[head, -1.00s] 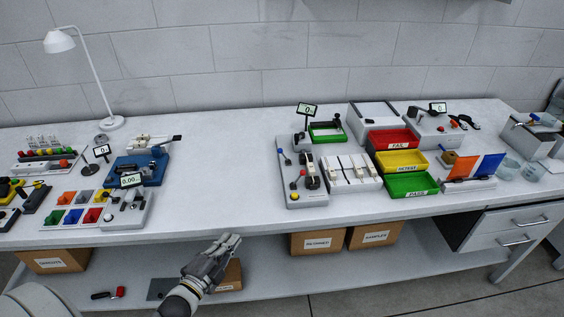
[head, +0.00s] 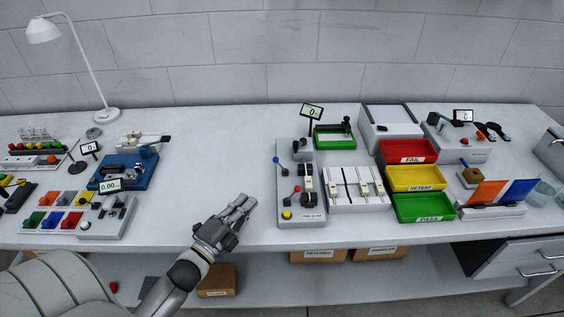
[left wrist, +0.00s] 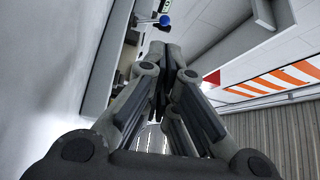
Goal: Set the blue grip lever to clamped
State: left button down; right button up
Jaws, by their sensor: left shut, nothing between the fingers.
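A grey panel (head: 288,214) stands right of centre on the bench. A lever with a blue ball grip (head: 277,160) is at its upper left, the ball tilted up and to the left in the head view. A blue ball (left wrist: 165,20) also shows at the top of the left wrist view, beyond my fingertips. My left gripper (head: 246,203) is shut and empty over the front of the bench, left of the panel and apart from it. Its closed fingers (left wrist: 166,55) fill the middle of the left wrist view. My right gripper is not in view. I cannot read any clamp marking.
The panel also has a red ball (head: 297,188), a yellow knob (head: 287,215) and dark handles. A white slider box (head: 355,201) stands right of it, then red, yellow and green bins (head: 423,219). Clear bench (head: 215,150) lies left of the panel.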

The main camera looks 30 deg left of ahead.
pick_arm(q)
jog(key=shift+s+r, duration=0.15)
jog(key=shift+s, duration=0.2)
jog(key=shift+s+r, duration=0.1)
jog(key=shift+s, duration=0.1)
jog(key=shift+w, duration=0.3)
jog(key=p, duration=0.2)
send_near(279, 164)
jog(key=w, duration=0.1)
jog(key=w+r, duration=0.1)
jog(key=w, duration=0.1)
jog(key=w+r+p, duration=0.1)
jog(key=shift+w+d+r, duration=0.1)
jog(key=shift+w+d, duration=0.15)
jog(key=shift+d, duration=0.1)
jog(key=shift+w, duration=0.8)
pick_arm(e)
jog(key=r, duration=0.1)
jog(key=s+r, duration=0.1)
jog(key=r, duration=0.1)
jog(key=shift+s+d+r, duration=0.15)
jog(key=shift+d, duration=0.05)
pick_arm(q)
jog(key=shift+d, duration=0.1)
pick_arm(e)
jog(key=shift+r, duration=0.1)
